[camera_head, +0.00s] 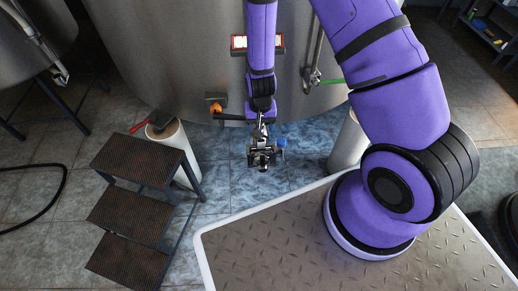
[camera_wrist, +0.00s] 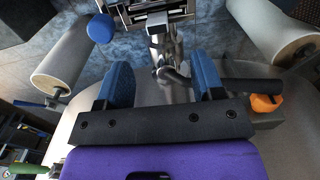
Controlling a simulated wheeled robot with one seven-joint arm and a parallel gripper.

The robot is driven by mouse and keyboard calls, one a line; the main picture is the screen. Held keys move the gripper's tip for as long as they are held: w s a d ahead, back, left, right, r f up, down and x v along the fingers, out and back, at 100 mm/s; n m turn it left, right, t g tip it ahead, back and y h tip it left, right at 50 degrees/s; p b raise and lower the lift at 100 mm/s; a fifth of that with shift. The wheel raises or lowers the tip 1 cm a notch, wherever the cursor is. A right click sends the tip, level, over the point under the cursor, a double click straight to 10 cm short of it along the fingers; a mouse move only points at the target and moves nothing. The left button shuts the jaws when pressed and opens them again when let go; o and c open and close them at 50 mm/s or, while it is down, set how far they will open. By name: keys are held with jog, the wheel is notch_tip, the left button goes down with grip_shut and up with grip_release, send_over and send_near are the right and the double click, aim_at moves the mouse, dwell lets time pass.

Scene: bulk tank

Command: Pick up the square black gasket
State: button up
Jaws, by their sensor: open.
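I cannot make out the square black gasket for certain in either view. My gripper (camera_wrist: 160,62) is open, with two blue-padded fingers spread apart and nothing visibly held between them. In the head view my gripper (camera_head: 262,112) hangs in front of the steel tank, just above a metal fitting (camera_head: 263,157). The fitting (camera_wrist: 150,12) also shows beyond the fingertips in the wrist view, with a metal pipe below it. A blue round knob (camera_wrist: 102,28) is beside the fitting. Part of the fitting is cut off by the top edge of the wrist view.
A large steel tank (camera_head: 160,60) fills the back. Pale cylinders stand at left (camera_head: 176,150) and right (camera_head: 348,145); a red-handled tool (camera_head: 145,124) lies at the left one. An orange object (camera_head: 215,107) is left of my gripper. Brown steps (camera_head: 130,215) stand at left.

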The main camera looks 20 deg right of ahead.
aim_at(261, 141)
jog(key=shift+d+f, duration=0.2)
jog(key=shift+f, duration=5.1)
grip_shut()
jog(key=shift+r, duration=0.1)
